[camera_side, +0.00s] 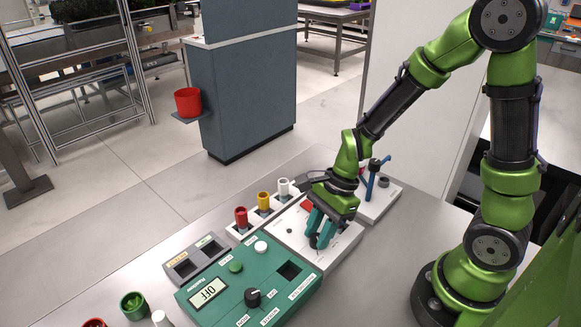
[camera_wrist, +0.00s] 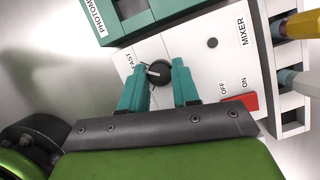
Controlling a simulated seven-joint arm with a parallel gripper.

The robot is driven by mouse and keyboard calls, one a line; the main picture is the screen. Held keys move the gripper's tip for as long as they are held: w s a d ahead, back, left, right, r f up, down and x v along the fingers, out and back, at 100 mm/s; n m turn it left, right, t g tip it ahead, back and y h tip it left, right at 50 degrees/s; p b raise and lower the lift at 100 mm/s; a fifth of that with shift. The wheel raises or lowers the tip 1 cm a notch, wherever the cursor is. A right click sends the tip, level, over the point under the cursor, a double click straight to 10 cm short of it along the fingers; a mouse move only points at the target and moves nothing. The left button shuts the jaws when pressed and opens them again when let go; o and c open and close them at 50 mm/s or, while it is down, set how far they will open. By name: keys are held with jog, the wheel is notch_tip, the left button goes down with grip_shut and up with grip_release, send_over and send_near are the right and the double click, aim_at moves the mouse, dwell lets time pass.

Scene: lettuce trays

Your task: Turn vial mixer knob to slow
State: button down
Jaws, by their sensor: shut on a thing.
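The vial mixer is a white box (camera_side: 345,238) with a red rocker switch (camera_wrist: 239,104) marked OFF and ON; the switch is at its far left edge in the side view. Its black round knob (camera_wrist: 160,76) has a white pointer line that points left in the wrist view, near the FAST label. No SLOW label is visible. My gripper (camera_side: 320,240) reaches down onto the mixer. In the wrist view, its teal fingers (camera_wrist: 159,68) are shut on the knob, one on each side. The fingers hide the knob in the side view.
A green photometer (camera_side: 215,308) showing OFF stands beside the mixer. A white rack with red, yellow and white-topped vials (camera_side: 263,201) stands behind it. A white stand with a blue lever (camera_side: 372,180) is to the right. Green (camera_side: 133,305) and red cups sit at front left.

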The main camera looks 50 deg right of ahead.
jog(key=n+g, duration=0.1)
jog(key=n, duration=0.3)
jog(key=shift+w+n+g, duration=0.15)
jog(key=shift+n+g, duration=0.15)
jog(key=shift+g, duration=0.1)
jog(key=n+g, duration=0.1)
jog(key=n, duration=0.2)
jog(key=shift+n, duration=0.4)
jog(key=n+g+h, duration=0.1)
jog(key=n, duration=0.2)
jog(key=shift+w+a, duration=0.1)
jog(key=shift+w, duration=0.05)
jog(key=shift+n+g+h, duration=0.6)
jog(key=shift+n+h, duration=0.2)
jog(key=shift+n, duration=1.3)
jog(key=c, duration=0.8)
grip_release()
jog(key=shift+a, duration=0.1)
jog(key=shift+c, duration=0.2)
jog(key=shift+w+r, duration=0.1)
